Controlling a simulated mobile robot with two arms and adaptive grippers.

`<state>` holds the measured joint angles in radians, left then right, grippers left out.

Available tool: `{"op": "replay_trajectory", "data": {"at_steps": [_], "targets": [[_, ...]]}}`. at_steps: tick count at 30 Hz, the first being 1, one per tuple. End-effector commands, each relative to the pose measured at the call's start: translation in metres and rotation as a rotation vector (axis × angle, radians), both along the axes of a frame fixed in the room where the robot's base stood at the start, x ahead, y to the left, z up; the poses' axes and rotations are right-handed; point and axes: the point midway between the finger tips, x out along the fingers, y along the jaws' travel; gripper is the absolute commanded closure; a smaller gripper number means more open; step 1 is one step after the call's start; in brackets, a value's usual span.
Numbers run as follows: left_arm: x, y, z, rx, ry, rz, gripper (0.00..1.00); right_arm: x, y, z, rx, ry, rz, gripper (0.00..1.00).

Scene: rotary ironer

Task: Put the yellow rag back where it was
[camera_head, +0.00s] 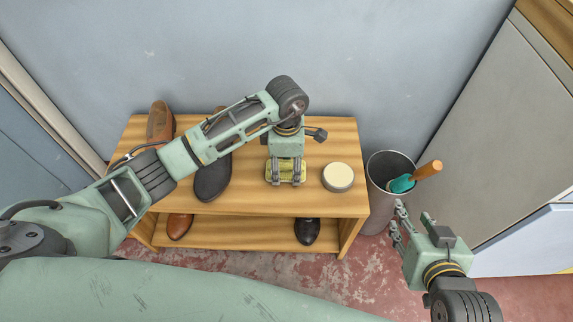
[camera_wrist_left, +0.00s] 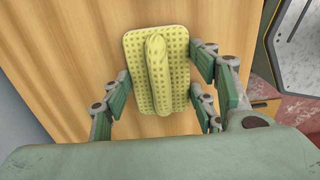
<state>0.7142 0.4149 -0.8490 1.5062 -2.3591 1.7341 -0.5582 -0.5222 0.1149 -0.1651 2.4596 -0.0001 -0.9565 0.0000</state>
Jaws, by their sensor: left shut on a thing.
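The yellow rag (camera_wrist_left: 157,70) is a dotted cloth with a raised fold along its middle. In the left wrist view it lies between my left gripper's fingers (camera_wrist_left: 160,92), over the bare wood top. In the head view, my left gripper (camera_head: 286,180) points down at the wooden shoe rack (camera_head: 240,196), shut on the rag, of which only a little shows at the fingers. The rag is at or just above the rack top; I cannot tell if it touches. My right gripper (camera_head: 396,217) is open and empty, low on the right beside the bin.
A round tin (camera_head: 338,177) stands close right of the left gripper. A dark shoe (camera_head: 212,180) and a brown shoe (camera_head: 160,122) stand to the left. More shoes are on the lower shelf. A grey bin (camera_head: 382,211) holds an orange-handled tool (camera_head: 425,171).

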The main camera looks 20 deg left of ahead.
Motion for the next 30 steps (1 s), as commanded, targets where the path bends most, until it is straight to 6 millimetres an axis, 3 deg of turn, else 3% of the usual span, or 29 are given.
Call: {"op": "replay_trajectory", "data": {"at_steps": [12, 13, 18, 30], "targets": [[0.0001, -0.0002, -0.0024, 0.000, -0.001, 0.000, 0.67, 0.0054, 0.0019, 0.0056, 0.008, -0.038, 0.001, 0.60], [0.0001, -0.0002, -0.0023, 0.000, 0.000, 0.000, 0.44, 0.0057, 0.0021, 0.0063, 0.009, -0.040, 0.001, 0.60], [0.0000, -0.0001, -0.0021, 0.000, 0.000, 0.000, 0.29, 0.0056, 0.0021, 0.0061, 0.009, -0.039, 0.002, 0.60], [0.0001, -0.0002, -0.0008, 0.000, 0.000, 0.000, 0.27, 0.0049, 0.0023, 0.0061, 0.008, -0.034, 0.002, 0.60]]}}
